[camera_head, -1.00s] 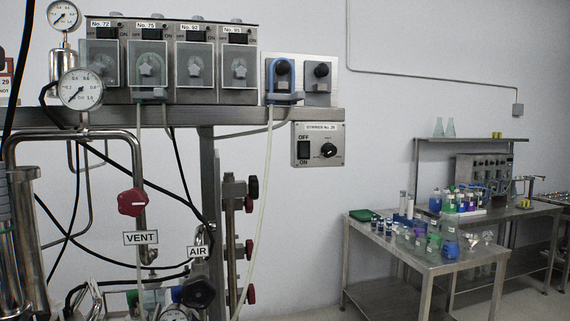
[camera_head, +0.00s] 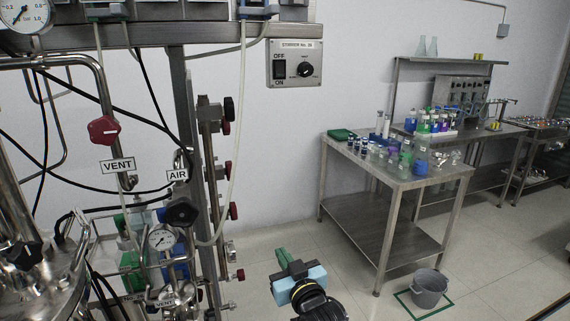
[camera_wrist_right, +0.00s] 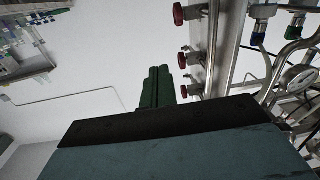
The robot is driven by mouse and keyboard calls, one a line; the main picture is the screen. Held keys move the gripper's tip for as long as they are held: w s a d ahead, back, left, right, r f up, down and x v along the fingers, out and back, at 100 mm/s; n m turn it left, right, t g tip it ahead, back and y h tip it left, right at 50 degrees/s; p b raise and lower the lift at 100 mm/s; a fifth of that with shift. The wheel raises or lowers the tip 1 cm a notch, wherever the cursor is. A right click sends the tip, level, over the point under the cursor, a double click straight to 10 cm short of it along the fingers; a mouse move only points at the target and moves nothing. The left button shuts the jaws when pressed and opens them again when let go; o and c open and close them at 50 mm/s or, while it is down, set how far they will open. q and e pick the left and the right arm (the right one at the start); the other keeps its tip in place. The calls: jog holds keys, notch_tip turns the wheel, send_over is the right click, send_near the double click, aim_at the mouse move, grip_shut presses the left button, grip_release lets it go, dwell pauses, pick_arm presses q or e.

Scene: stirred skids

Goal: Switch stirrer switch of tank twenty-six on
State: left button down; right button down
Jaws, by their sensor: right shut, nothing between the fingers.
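The stirrer box (camera_head: 294,63) hangs on the wall under the skid's beam in the head view. Its label reads "STIRRER No." with a number that looks like 26. It carries a black rocker switch (camera_head: 280,72) between OFF and ON marks, and a round dial (camera_head: 305,69) to its right. Which way the rocker is pressed is too small to tell. My right gripper (camera_head: 284,257) is low in the head view, well below the box, with green fingers shut and empty. The fingers also show in the right wrist view (camera_wrist_right: 157,88), pointing towards a pale wall. My left gripper is not in view.
The skid's upright post with red-knobbed valves (camera_head: 233,211) stands left of my right gripper. A pale hose (camera_head: 240,130) hangs just left of the box. A steel table (camera_head: 395,175) with bottles and a grey bucket (camera_head: 429,288) are to the right. The floor between is clear.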

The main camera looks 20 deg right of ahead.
jog(key=s+r+t, duration=0.2)
jog(key=r, duration=0.9)
jog(key=s+d+r+m+t, duration=0.1)
jog(key=s+r+t, duration=0.1)
jog(key=r, duration=0.8)
jog(key=s+d+r+t+h+p, duration=0.1)
jog(key=s+r+t, duration=0.1)
jog(key=r, duration=0.9)
jog(key=shift+s+d+r+t, duration=0.15)
jog(key=shift+s+r+t, duration=0.2)
jog(key=shift+t, duration=0.45)
jog(key=p, duration=0.3)
send_near(280, 70)
notch_tip(280, 70, up, 5)
jog(key=w, duration=0.1)
jog(key=w+f, duration=0.1)
jog(key=w, duration=0.1)
jog(key=shift+w, duration=0.35)
jog(key=shift+w+f, duration=0.1)
jog(key=shift+w, duration=0.35)
